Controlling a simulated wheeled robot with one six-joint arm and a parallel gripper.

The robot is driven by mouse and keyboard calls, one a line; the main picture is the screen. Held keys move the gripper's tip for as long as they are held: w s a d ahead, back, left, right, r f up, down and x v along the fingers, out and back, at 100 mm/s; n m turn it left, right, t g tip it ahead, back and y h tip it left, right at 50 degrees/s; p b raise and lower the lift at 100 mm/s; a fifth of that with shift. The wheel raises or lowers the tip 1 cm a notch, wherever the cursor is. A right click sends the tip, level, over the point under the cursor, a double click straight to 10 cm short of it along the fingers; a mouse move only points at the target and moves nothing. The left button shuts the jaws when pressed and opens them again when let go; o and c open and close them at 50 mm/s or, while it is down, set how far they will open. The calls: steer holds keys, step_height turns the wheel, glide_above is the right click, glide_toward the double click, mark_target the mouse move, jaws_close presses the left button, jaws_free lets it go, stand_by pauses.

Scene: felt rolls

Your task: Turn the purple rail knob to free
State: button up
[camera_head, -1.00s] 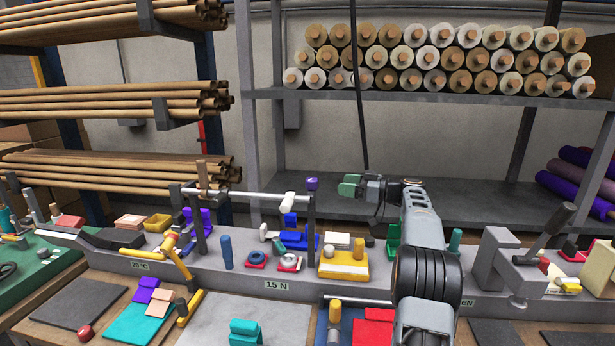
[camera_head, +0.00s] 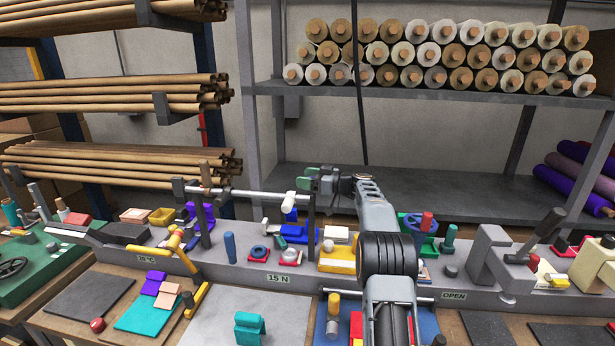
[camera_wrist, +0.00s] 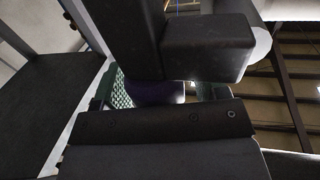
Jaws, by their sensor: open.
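The purple rail knob shows in the wrist view (camera_wrist: 157,93), dim and partly covered by a dark part in front of it. It lies between the two green fingers of my gripper (camera_wrist: 166,91), which are apart, with a visible gap at least on the finger's right side. In the head view my gripper (camera_head: 307,178) is at the right end of the metal rail (camera_head: 245,194), by the top of its dark post (camera_head: 311,217). The knob is hidden there behind my gripper. I cannot tell its turn setting.
A white roller (camera_head: 290,200) sits on the rail just left of the post. Below stand a blue block (camera_head: 290,228) and a yellow fixture (camera_head: 337,259). A dark shelf (camera_head: 430,195) is behind; a thin dark vertical pole (camera_head: 360,90) is near my arm.

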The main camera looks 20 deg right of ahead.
steer(key=c, duration=0.9)
steer(key=shift+c, duration=0.2)
steer(key=shift+f+b, duration=0.15)
steer(key=shift+b, duration=0.45)
